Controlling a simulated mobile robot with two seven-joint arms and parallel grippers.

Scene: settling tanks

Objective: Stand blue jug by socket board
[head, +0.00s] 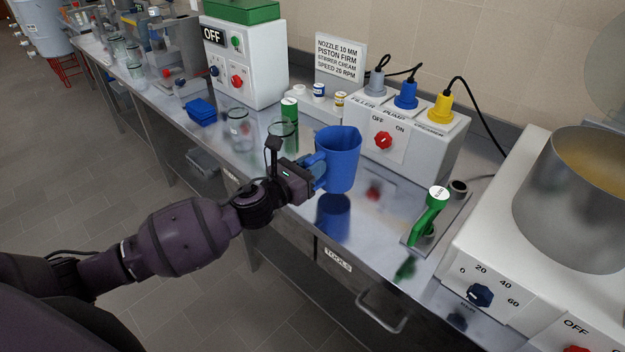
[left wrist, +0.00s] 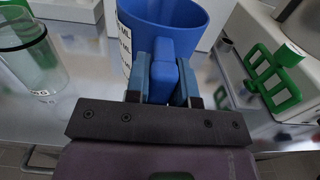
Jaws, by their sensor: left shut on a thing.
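The blue jug (head: 341,158) is upright, held above the steel bench, with its reflection on the bench below it. My left gripper (head: 312,176) is shut on the jug's handle; in the left wrist view the fingers (left wrist: 162,82) clasp the handle of the jug (left wrist: 178,20) from both sides. The socket board (head: 408,132) is the white box behind and to the right of the jug, with grey, blue and yellow plugs on top and a red knob on its front. My right gripper is not in view.
A white hotplate with a large pot (head: 572,200) fills the right. Bench in front of the socket board is clear.

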